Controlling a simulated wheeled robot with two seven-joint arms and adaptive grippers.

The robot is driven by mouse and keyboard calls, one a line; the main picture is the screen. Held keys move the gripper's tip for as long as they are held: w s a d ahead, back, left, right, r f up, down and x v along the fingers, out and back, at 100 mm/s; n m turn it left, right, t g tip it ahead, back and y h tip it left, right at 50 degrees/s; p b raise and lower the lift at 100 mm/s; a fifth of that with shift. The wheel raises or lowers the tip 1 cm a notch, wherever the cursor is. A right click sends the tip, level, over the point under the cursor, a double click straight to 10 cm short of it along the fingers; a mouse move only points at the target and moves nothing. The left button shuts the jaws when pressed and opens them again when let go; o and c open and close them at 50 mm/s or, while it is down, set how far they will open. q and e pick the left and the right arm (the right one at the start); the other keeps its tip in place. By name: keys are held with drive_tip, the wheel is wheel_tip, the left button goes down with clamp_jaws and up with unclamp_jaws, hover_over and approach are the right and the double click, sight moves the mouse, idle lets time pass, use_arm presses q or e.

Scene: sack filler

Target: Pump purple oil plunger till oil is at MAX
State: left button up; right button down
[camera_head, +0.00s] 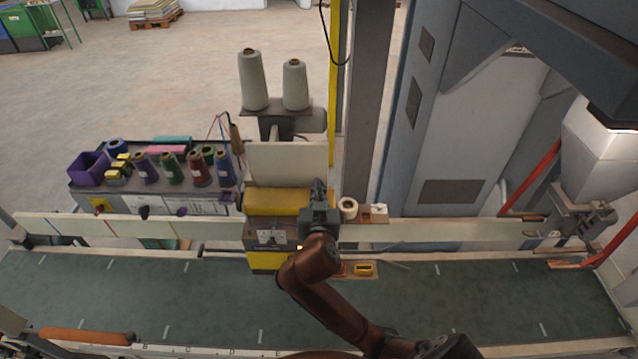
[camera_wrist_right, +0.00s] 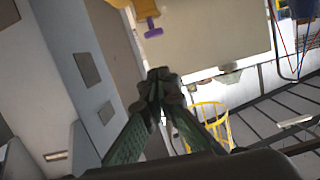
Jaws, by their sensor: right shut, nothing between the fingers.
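A purple T-shaped plunger (camera_wrist_right: 153,31) sticks out of a yellow fitting (camera_wrist_right: 147,8) at the top of the right wrist view. My right gripper (camera_wrist_right: 160,78) is shut and empty, its fingertips together below the plunger in that picture and apart from it. In the head view my right gripper (camera_head: 319,188) is at the right side of the sewing head, a grey box (camera_head: 268,236) with a yellow top (camera_head: 276,201). The plunger cannot be made out there, perhaps hidden by my gripper. No oil level or MAX mark can be read. My left gripper is not in view.
Two thread cones (camera_head: 252,82) stand behind the head. A bench (camera_head: 130,200) with spools and a purple bin (camera_head: 88,166) is at left. A white roll (camera_head: 348,207) sits close right of my gripper. The green conveyor (camera_head: 180,300) lies in front. A grey column (camera_head: 368,110) rises behind.

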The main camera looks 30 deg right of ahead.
drive_tip(key=v, duration=0.3)
drive_tip(key=shift+s+r, duration=0.1)
drive_tip(key=shift+s, duration=0.1)
idle(0.7)
drive_tip(key=shift+a+r+p, duration=0.2)
drive_tip(key=shift+r+p, duration=0.45)
drive_tip(key=shift+p, duration=0.3)
drive_tip(key=shift+w, duration=0.1)
